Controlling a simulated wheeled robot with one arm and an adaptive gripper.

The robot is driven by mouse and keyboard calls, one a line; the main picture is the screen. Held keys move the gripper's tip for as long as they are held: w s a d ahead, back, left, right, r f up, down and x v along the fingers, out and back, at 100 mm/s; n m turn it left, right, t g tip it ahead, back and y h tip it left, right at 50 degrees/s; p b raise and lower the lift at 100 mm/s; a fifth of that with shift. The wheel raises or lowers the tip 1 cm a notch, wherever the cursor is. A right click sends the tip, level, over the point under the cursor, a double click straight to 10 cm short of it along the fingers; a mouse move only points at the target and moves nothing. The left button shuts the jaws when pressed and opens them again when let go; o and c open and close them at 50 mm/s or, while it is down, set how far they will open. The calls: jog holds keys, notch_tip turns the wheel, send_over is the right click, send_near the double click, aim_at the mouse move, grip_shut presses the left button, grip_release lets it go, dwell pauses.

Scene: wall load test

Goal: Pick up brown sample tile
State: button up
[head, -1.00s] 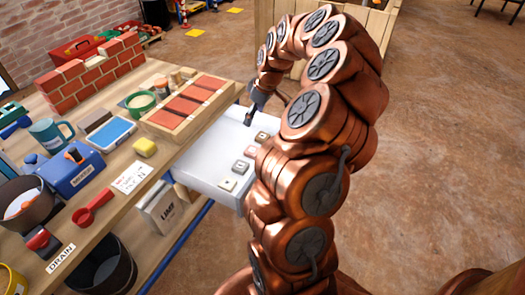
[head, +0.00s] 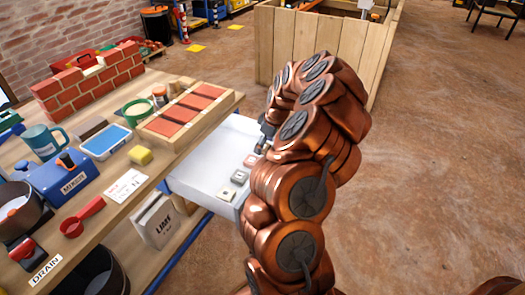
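A white drawer (head: 200,182) stands out from the workbench's right side. Small square sample tiles lie in it in a row: a pale cream tile (head: 226,195), a greyish tile (head: 238,177) and a pinkish-brown tile (head: 250,161). My gripper (head: 262,146) is low over the far right part of the drawer, just beyond the pinkish-brown tile. It is small, dark and partly covered by my copper arm. Whether it is open, shut or touching a tile cannot be seen. Anything under it is hidden.
A lime bag (head: 155,220) stands below. A wooden crate (head: 300,45) is behind.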

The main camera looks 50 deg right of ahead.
jog(key=shift+w+f, duration=0.15)
jog(key=shift+f, duration=0.2)
jog(key=shift+c, duration=0.4)
jog(key=c, duration=1.2)
